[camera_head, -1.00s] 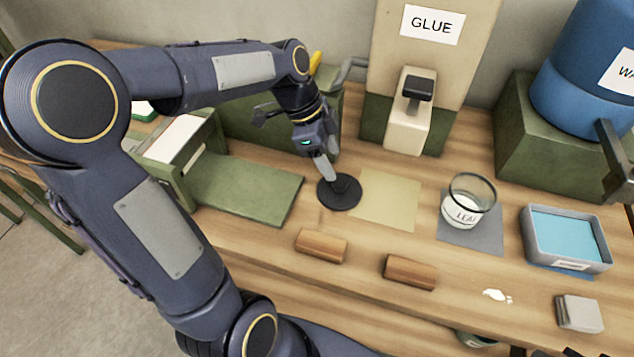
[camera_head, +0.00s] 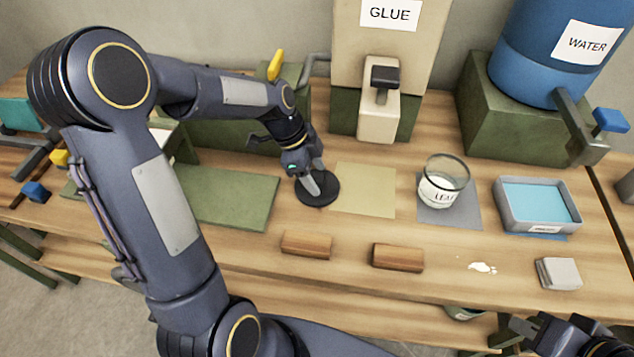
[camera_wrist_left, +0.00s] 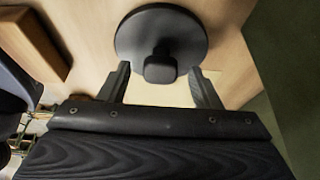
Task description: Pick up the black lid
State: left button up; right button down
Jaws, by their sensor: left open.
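The black lid (camera_head: 318,197) is a flat dark disc lying on the wooden table, left of a tan square mat. In the left wrist view the lid (camera_wrist_left: 180,28) shows a raised knob (camera_wrist_left: 160,67) at its middle. My left gripper (camera_head: 313,186) is just over the lid. In the left wrist view its two fingers (camera_wrist_left: 160,80) are open, one on either side of the knob and apart from it. The right gripper (camera_head: 540,325) is partly in view at the lower right, far from the lid; its jaws are not clear.
The tan mat (camera_head: 362,190) lies right of the lid and a green board (camera_head: 225,200) lies left. Two wooden blocks (camera_head: 306,244) (camera_head: 398,257) lie in front. The glue dispenser (camera_head: 385,100) stands behind. A glass jar (camera_head: 442,183) and a blue-filled tray (camera_head: 538,205) stand to the right.

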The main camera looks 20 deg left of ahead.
pick_arm(q)
jog(key=c, duration=1.1)
jog(key=shift+o, duration=0.2)
jog(key=shift+r, duration=0.1)
